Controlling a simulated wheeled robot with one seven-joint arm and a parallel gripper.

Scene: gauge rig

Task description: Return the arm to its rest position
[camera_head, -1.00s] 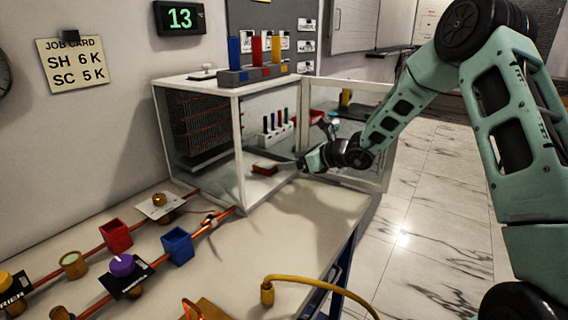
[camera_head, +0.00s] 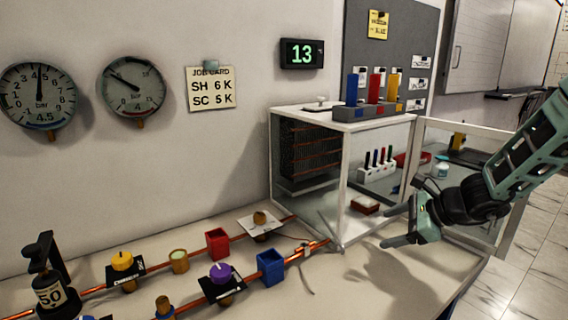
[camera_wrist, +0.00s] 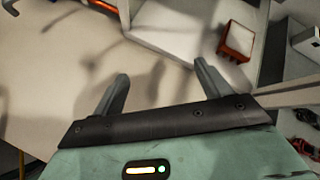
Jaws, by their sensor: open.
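My gripper (camera_head: 396,224) is at the right of the head view, in front of the open glass cabinet (camera_head: 344,190) and beside its swung-out door. Its two fingers are spread with nothing between them. In the wrist view my gripper (camera_wrist: 161,72) also shows two separate fingers over the pale bench top. My teal arm reaches in from the right edge. A red block with a pale top (camera_head: 365,206) sits on the cabinet floor, apart from the fingers; it also shows in the wrist view (camera_wrist: 237,41).
The open cabinet door (camera_head: 508,190) stands close behind my arm. A rack of coloured pieces (camera_head: 377,172) stands inside the cabinet. Copper pipes with a red cup (camera_head: 217,243), a blue cup (camera_head: 271,266) and knobs run along the bench. Two gauges hang on the wall.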

